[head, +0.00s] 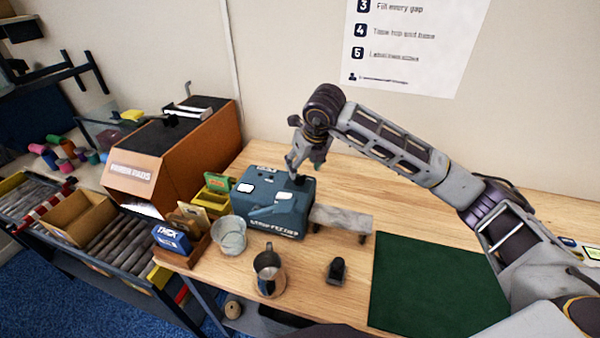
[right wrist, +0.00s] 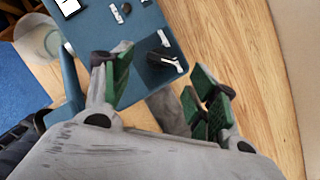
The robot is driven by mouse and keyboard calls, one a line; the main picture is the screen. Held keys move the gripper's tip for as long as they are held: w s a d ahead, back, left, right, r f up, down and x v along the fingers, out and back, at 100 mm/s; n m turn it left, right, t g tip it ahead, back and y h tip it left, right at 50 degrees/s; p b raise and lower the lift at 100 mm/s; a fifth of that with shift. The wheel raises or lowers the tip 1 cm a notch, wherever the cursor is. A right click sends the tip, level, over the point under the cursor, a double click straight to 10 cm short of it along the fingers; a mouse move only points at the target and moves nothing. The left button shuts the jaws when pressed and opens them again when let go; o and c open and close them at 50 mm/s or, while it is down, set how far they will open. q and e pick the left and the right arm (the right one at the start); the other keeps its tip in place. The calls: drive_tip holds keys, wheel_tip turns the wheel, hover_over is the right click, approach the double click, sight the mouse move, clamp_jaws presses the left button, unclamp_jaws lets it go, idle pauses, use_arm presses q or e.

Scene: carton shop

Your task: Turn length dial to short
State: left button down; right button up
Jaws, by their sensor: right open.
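The blue strip feeder (head: 270,205) stands on the wooden bench. A dark dial-like knob (head: 298,181) shows at its right rear, below my right gripper (head: 304,163). In the right wrist view, a black knob (right wrist: 161,58) with white marks beside it sits on the feeder's blue top (right wrist: 105,38). My right gripper (right wrist: 162,72) is open, its green-padded fingers on either side of this knob in the picture. I cannot tell whether they touch it. The marks are too small to read. My left gripper is not in view.
A grey slab (head: 342,218) adjoins the feeder's right side. A clear cup (head: 229,235), metal jug (head: 268,271) and black object (head: 337,271) stand in front. A green mat (head: 435,285) lies right. Orange dispenser (head: 180,160) stands left.

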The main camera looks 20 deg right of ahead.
sight(299, 175)
drive_tip(key=shift+p+x, duration=0.45)
drive_tip(key=shift+x, duration=2.45)
drive_tip(key=shift+c, duration=0.3)
drive_tip(key=c, duration=1)
